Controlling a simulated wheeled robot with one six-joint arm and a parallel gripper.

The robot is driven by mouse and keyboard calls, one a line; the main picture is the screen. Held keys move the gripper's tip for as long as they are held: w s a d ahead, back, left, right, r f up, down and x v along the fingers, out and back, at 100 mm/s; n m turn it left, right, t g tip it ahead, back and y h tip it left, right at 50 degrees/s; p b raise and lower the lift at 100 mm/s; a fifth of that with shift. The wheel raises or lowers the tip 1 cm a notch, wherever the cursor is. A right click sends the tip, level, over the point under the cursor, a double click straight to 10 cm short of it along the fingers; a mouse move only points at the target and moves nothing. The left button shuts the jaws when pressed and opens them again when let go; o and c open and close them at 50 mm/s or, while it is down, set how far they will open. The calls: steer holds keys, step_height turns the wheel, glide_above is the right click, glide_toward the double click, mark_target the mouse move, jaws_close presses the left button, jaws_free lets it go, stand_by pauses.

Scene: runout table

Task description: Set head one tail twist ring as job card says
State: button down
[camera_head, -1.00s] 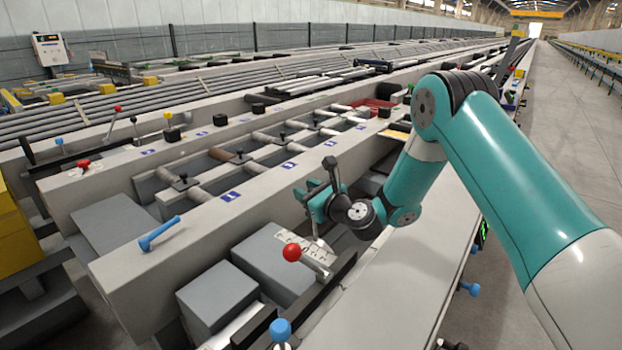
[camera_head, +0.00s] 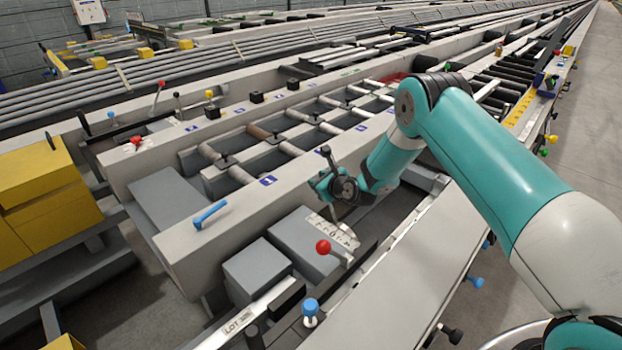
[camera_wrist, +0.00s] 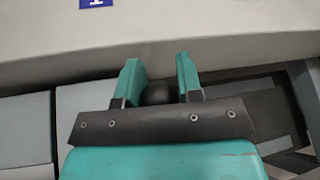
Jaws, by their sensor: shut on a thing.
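My gripper (camera_head: 320,187) is over the near grey machine beam, above a pale plate with dark marks (camera_head: 335,231). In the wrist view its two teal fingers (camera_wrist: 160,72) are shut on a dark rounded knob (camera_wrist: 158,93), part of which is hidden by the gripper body. A pale rod (camera_head: 336,214) shows below the gripper, near the plate; whether it joins the held knob I cannot tell. A red ball-topped lever (camera_head: 323,246) stands beside the plate, apart from my gripper. I cannot make out a twist ring or a readable job card.
A blue handle (camera_head: 210,214) lies on the beam to the left, and a blue knob (camera_head: 310,306) stands in front. A label reading LOT (camera_head: 240,325) is at the front. A long pale ledge (camera_head: 400,290) runs along the right.

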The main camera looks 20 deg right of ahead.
steer(key=shift+d, duration=0.1)
steer(key=c, duration=0.8)
jaws_free()
steer(key=b+v, duration=0.3)
steer(key=v, duration=1.4)
steer(key=shift+s+d, duration=0.15)
steer(key=shift+s, duration=0.1)
